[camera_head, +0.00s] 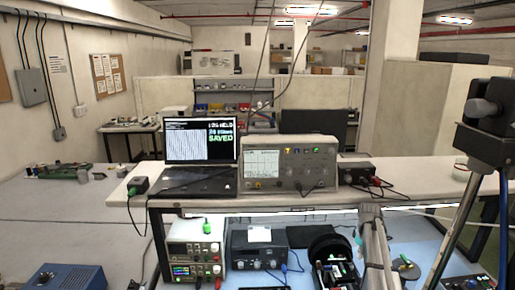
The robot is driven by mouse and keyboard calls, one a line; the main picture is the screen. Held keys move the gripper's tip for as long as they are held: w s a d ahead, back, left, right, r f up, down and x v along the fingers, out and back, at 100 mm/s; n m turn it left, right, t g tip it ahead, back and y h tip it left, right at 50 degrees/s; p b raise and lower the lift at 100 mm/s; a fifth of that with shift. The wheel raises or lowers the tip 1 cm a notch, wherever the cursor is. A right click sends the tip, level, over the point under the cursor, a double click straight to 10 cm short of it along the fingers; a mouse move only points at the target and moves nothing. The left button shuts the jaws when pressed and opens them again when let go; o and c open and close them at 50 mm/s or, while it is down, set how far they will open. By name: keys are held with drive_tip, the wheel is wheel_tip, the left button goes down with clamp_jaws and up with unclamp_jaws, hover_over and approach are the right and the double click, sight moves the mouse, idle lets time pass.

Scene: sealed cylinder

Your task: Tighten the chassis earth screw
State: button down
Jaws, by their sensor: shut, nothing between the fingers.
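The chassis earth screw cannot be made out in this view. A black rounded housing (318,246) stands open on the blue bench mat at the lower middle, with small electronic parts (338,270) showing inside. Whether the screw is on this housing, I cannot tell. My gripper is not in view.
Below are bench instruments (195,248) and a dark unit (258,250). A dark device on a slanted pole (457,225) blocks the right.

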sight(355, 273)
drive_tip(key=shift+f+b, duration=3.1)
drive_tip(key=shift+f, duration=0.2)
drive_tip(key=shift+w+a, duration=0.25)
drive_tip(key=shift+w, duration=0.05)
drive_tip(key=shift+s+a, duration=0.2)
drive_tip(key=shift+a, duration=0.2)
drive_tip(key=shift+s+d, duration=0.2)
drive_tip(key=shift+s, duration=0.2)
drive_tip(key=shift+r, duration=0.1)
wheel_tip(355, 273, up, 6)
drive_tip(key=p, duration=0.6)
idle(0.4)
